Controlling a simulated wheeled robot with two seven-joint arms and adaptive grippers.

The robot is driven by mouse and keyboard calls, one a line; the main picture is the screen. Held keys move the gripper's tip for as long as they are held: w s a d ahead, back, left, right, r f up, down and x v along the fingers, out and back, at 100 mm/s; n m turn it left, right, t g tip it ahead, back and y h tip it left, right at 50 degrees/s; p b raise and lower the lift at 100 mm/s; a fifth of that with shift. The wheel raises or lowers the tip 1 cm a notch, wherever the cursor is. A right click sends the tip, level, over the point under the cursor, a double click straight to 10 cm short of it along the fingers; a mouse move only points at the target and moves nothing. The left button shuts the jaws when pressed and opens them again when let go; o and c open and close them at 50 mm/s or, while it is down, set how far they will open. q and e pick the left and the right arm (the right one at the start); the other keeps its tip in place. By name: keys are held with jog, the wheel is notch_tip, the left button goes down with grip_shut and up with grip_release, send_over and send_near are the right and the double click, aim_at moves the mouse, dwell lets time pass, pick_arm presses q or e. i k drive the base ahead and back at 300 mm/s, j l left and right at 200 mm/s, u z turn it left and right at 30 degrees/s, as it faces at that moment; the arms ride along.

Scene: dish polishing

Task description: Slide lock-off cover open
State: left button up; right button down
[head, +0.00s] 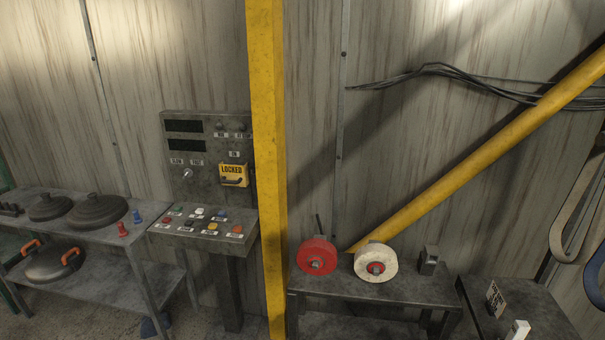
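The lock-off cover (233,170) is a small yellow plate marked "LOCKED" on the upright face of the grey control panel (208,158). It has a dark handle-like piece along its lower part. It covers whatever is behind it, so that part is hidden. A silver knob (187,174) is to its left. Neither of my grippers shows in the head view.
A yellow post (266,190) stands just right of the panel. Buttons fill the panel's sloped desk (205,241). A shelf (80,228) with dark lids is at left. A bench (395,289) with red wheel (316,243) and white wheel (390,254) is at right.

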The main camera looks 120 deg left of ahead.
aim_at(231, 175)
jog(key=u, duration=4.35)
jog(key=i+j, duration=0.15)
jog(key=i, duration=0.3)
jog(key=i+j+z, duration=0.1)
jog(key=i, duration=0.3)
jog(key=i+j, duration=0.25)
jog(key=i, duration=0.2)
jog(key=z, duration=0.05)
